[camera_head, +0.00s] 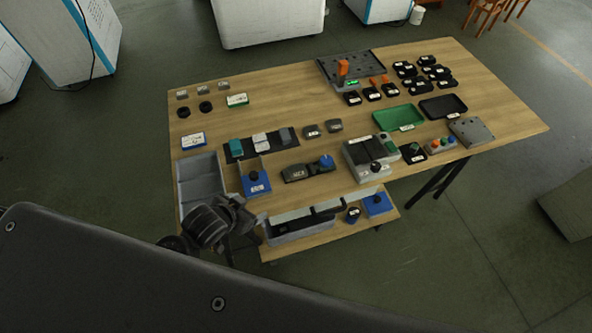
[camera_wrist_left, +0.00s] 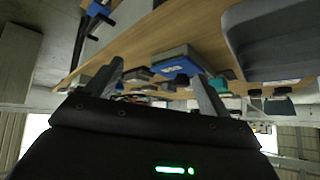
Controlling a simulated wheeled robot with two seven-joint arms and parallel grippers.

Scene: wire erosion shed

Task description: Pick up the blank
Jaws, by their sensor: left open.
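Which piece is the blank I cannot tell for sure. Several small grey blocks (camera_head: 196,88) lie in a row at the table's far left corner. A dark mat carries a teal block (camera_head: 236,145), a whitish block (camera_head: 261,141) and a grey block (camera_head: 285,136). My left gripper (camera_head: 256,210) is at the table's near edge, below the blue box and apart from these blocks.
A grey bin (camera_head: 183,185) stands at the table's left edge, near my left gripper. A blue box with a dark knob (camera_head: 256,184) is just beyond it. A lower shelf (camera_head: 335,229) holds a long grey tray. Green (camera_head: 383,120) and black trays stand farther right.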

